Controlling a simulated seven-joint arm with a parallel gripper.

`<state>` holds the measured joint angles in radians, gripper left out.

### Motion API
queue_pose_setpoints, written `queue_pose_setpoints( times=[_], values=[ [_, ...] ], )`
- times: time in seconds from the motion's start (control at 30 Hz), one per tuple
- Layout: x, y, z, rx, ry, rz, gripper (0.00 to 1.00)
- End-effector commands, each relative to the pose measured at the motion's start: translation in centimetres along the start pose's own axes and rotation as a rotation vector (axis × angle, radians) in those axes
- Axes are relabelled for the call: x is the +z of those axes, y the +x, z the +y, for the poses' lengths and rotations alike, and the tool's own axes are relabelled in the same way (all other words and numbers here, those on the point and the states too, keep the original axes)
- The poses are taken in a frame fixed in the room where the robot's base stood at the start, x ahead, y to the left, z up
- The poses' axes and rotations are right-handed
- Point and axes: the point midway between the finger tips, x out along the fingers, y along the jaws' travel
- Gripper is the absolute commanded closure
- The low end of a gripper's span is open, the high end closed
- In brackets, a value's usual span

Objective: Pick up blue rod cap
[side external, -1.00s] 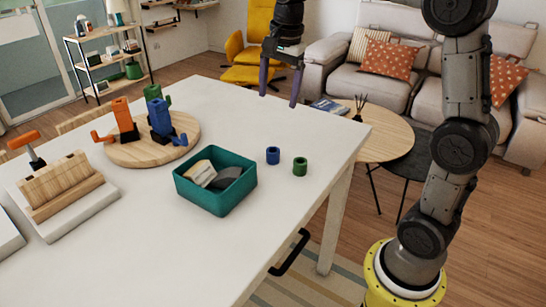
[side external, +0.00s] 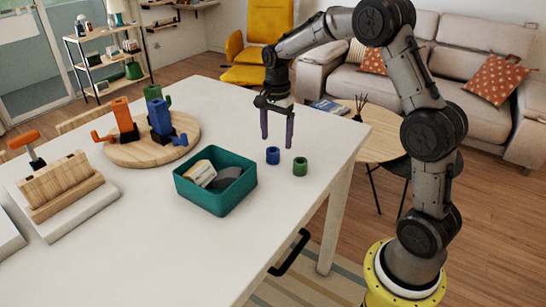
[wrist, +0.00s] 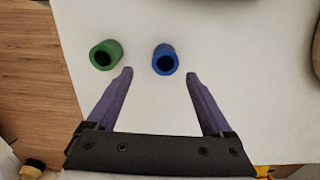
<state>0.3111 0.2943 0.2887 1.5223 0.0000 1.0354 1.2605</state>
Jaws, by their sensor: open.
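The blue rod cap (side external: 273,155) is a short hollow ring standing on the white table in the side view. It also shows in the wrist view (wrist: 166,60), with its dark opening facing up. A green rod cap (side external: 300,166) stands just to its right in the side view, and to its left in the wrist view (wrist: 105,55). My gripper (side external: 277,145) points down with its two purple fingers apart and empty, close to the blue cap. In the wrist view my gripper (wrist: 160,74) has the blue cap just beyond and between its fingertip lines, with the green cap outside the left finger.
A teal bin (side external: 216,195) with a few items stands to the left of the caps. A round wooden board (side external: 135,154) holds orange, blue and green upright pieces. A wooden block rack (side external: 62,187) stands at far left. The table's right edge is near the caps.

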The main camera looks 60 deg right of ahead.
Motion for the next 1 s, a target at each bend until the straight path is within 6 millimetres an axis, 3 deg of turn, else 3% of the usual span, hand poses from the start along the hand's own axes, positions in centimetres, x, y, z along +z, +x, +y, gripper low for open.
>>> queue_pose_setpoints(
  times=[0.4,0.7,1.0],
  values=[
    [0.6,4.9,-0.7,0.003,-0.001,-0.001,0.15],
    [0.6,5.2,-0.7,0.001,0.000,0.000,0.15],
    [0.6,5.2,-0.7,0.001,0.000,0.000,0.69]
  ],
)
